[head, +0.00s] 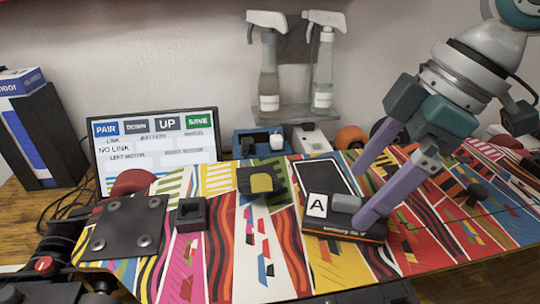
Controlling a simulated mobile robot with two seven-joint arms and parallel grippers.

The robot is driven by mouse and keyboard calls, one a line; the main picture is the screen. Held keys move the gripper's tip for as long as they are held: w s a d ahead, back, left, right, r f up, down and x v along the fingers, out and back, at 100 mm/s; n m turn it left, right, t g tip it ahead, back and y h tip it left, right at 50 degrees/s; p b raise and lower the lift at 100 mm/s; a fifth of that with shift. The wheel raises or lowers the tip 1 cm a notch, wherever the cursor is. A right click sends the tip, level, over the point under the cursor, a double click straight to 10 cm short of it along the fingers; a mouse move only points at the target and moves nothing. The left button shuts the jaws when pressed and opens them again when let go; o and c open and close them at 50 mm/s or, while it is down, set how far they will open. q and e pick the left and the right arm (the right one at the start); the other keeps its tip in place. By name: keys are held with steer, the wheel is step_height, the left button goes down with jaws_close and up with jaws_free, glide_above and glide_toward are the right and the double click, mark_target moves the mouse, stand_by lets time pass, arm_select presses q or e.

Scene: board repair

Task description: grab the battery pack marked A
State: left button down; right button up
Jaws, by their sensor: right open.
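The battery pack (333,228) is a dark block with an orange edge and a white label marked A on its top left. It lies on the colourful patterned board (262,275), at the near end of a dark rectangular area (318,174). A grey raised piece (346,202) shows on its top. My right gripper (362,195) reaches in from the upper right with its two purple fingers apart. The near fingertip overlaps the pack's right part in the picture; I cannot tell whether it touches. My left gripper is not in view.
A screen (155,150) reading NO LINK stands behind the board at the left. Two spray bottles (268,75) stand at the back. A dark plate with bolts (127,228), a small black socket (191,214) and a black-yellow block (261,182) sit on the board.

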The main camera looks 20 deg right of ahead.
mark_target(353, 199)
steer(key=x, duration=0.3)
steer(key=b+x, duration=0.1)
steer(key=x, duration=0.1)
steer(key=shift+d+f, duration=0.2)
steer(key=shift+d, duration=0.05)
steer(key=shift+w+r, duration=0.1)
jaws_close()
stand_by(0.4)
